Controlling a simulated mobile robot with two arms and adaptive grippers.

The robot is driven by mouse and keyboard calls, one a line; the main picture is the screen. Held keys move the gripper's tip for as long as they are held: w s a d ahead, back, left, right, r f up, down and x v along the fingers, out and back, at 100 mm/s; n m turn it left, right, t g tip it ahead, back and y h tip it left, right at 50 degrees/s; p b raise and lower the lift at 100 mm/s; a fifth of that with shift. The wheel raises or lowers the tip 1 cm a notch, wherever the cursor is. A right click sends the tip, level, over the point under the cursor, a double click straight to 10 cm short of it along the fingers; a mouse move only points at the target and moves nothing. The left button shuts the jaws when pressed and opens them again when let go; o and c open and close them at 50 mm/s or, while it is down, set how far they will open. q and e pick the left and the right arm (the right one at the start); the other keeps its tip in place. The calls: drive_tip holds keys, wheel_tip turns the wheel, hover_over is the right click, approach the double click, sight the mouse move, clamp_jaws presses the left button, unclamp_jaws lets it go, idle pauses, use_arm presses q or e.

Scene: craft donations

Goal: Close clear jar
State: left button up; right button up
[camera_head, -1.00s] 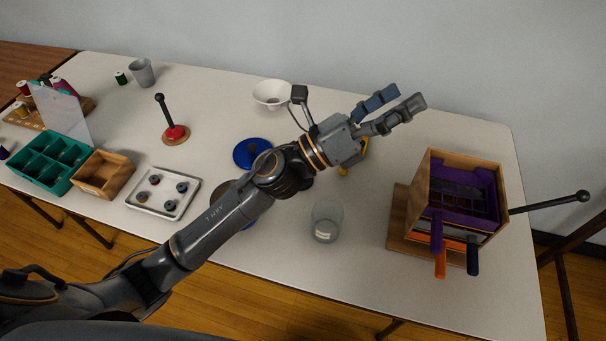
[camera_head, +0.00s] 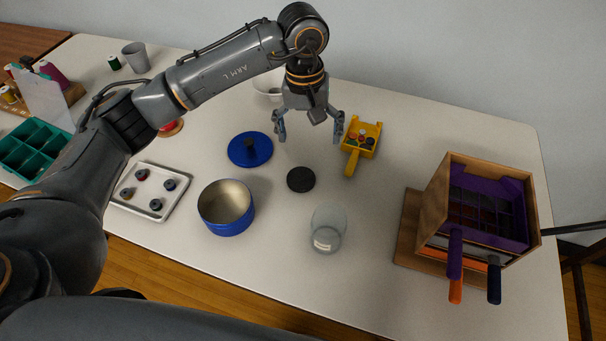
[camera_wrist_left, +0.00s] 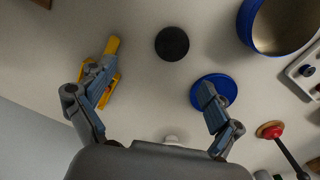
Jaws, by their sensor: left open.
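The clear jar (camera_head: 327,230) stands open on the table, front centre, with a pale label low on its side. A black round lid (camera_head: 301,179) lies flat on the table just behind and left of the jar. In the left wrist view the black lid (camera_wrist_left: 172,43) is ahead of the fingers, near the top centre; the jar is not visible there. My left gripper (camera_head: 308,138) points down above the table, behind the black lid, open and empty. In the left wrist view its fingers (camera_wrist_left: 157,95) are spread wide. My right gripper is not in view.
A blue tin (camera_head: 226,208) stands open left of the jar, with its blue lid (camera_head: 250,149) behind it. A yellow scoop (camera_head: 361,145) with small items lies behind right. A wooden box (camera_head: 478,215) with coloured handles stands right. A metal tray (camera_head: 150,190) is left.

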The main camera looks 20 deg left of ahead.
use_arm(q)
drive_tip(key=shift+w+a+r+y, duration=0.15)
drive_tip(key=shift+a+y, duration=0.05)
drive_tip(key=shift+a, duration=0.25)
drive_tip(key=shift+w+a+r+y, duration=0.1)
drive_tip(key=shift+a+y, duration=0.1)
drive_tip(key=shift+a, duration=0.2)
hover_over(301, 176)
drive_tip(key=f, duration=0.8)
drive_tip(key=shift+w+f+p, duration=0.2)
drive_tip(key=shift+f+p, duration=0.15)
drive_tip(key=shift+p, duration=0.05)
drive_tip(key=shift+f, duration=0.1)
drive_tip(key=f+p, duration=0.1)
drive_tip(key=f, duration=0.4)
drive_tip(key=shift+s, duration=0.2)
drive_tip(key=c, duration=0.8)
